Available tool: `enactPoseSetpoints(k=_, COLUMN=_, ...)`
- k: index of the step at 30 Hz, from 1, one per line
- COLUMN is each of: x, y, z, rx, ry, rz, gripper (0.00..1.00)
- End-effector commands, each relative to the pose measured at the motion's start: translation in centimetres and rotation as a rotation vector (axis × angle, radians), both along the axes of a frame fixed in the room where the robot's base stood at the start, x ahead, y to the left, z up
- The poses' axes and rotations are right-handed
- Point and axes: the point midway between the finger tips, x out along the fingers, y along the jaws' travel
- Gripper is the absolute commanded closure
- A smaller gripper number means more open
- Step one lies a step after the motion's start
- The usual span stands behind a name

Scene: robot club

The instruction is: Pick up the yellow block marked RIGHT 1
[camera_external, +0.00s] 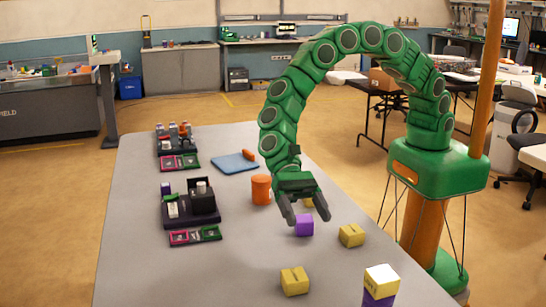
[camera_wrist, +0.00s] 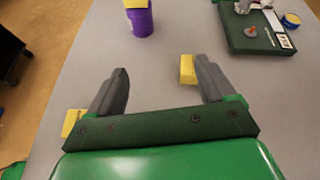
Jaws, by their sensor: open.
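Several yellow blocks are on the grey table, and I cannot read their markings, so I cannot tell which is RIGHT 1. In the external view, one yellow block (camera_external: 352,235) lies right of my gripper (camera_external: 309,219), and another yellow block (camera_external: 294,281) lies nearer the camera. A third yellow block (camera_external: 308,202) is partly hidden behind my fingers. My gripper is open and empty above the table, pointing down. In the wrist view, my gripper (camera_wrist: 162,67) has a yellow block (camera_wrist: 187,69) beside its right finger and another yellow block (camera_wrist: 72,122) outside its left finger.
An orange cylinder (camera_external: 261,189), a blue mat (camera_external: 229,165) and dark trays (camera_external: 176,219) are left. The table's front left is clear.

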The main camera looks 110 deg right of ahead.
Motion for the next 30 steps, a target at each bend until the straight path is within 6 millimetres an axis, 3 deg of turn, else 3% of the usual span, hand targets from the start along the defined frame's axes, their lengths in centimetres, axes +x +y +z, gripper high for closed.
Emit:
enactPoseSetpoints(k=6, x=2.9, y=1.1, z=-4.2, rx=0.029, ry=0.085, rz=-0.100, gripper=0.17)
enactPoseSetpoints(k=12, x=4.4, y=1.4, z=-6.4, rx=0.044, ry=0.130, rz=-0.154, gripper=0.17)
enactPoseSetpoints(k=30, x=5.1, y=4.6, z=-8.0, rx=0.048, ry=0.136, rz=-0.164, gripper=0.17)
